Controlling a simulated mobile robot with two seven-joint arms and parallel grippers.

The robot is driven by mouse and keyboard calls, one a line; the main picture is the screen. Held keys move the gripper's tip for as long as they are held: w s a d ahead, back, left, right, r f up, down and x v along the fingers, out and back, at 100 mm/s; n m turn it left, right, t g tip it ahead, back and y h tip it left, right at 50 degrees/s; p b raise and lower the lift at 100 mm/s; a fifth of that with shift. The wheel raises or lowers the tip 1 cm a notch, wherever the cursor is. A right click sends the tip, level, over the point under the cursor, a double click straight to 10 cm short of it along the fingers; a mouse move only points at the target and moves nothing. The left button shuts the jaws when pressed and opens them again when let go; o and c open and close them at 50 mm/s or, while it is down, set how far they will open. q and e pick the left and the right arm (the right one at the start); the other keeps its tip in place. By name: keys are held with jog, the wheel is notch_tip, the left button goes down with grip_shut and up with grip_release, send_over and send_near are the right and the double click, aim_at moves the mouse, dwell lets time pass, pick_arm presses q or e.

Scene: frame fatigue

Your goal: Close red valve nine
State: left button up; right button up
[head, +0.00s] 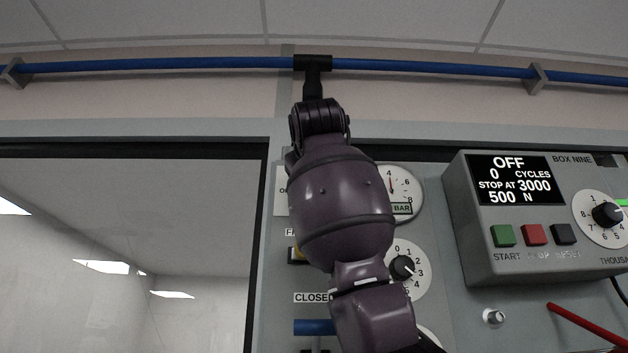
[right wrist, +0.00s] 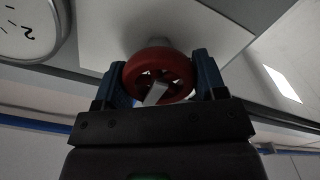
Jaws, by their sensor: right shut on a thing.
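The red valve (right wrist: 158,74) is a small round handwheel with spokes, seen in the right wrist view in front of a pale panel. My right gripper (right wrist: 163,82) has its two blue fingers on either side of the wheel's rim and is shut on it. In the head view, a purple arm of mine stands in the middle and covers part of the panel. I cannot make out the valve or the right gripper there. My left gripper is not in view. Which way the valve is turned, and whether it is open or closed, I cannot tell.
A grey control box (head: 480,245) marked BOX NINE reads OFF, 0 cycles. A pressure gauge (head: 405,190) and a dial knob (head: 403,268) sit beside my arm. A "CLOSED" label (head: 312,298) is above a blue bar (head: 312,327). A blue pipe (head: 160,64) runs overhead.

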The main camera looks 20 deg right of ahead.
jog(key=shift+f, duration=0.15)
dwell(0.3)
jog(key=o, duration=0.9)
jog(key=shift+s, duration=0.15)
jog(key=b+v, duration=0.2)
jog(key=v, duration=0.8)
jog(key=shift+s+a+b, duration=0.15)
jog(key=shift+s+b, duration=0.15)
jog(key=shift+b, duration=0.1)
